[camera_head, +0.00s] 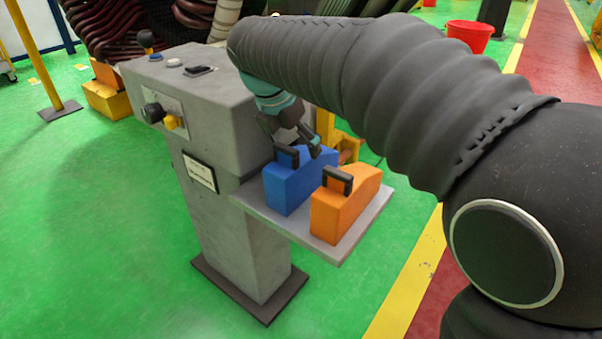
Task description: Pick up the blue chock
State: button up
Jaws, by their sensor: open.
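The blue chock (288,187) is a wedge-shaped block with a black handle on top. It sits on a grey shelf (335,247) fixed to the side of a grey pedestal. My gripper (299,150) is just above the blue chock, close to its black handle, with its fingers pointing down and to the right. The gripper is open. I cannot tell whether a finger touches the handle. My arm hides part of the space behind the gripper.
An orange chock (342,207) with a black handle stands right beside the blue one on the shelf. The grey pedestal (215,110) with knobs and buttons rises on the left. A red bucket (469,36) is on the floor behind.

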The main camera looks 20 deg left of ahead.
jog(key=shift+x, duration=2.3)
jog(key=shift+r, duration=0.1)
jog(key=c, duration=1.5)
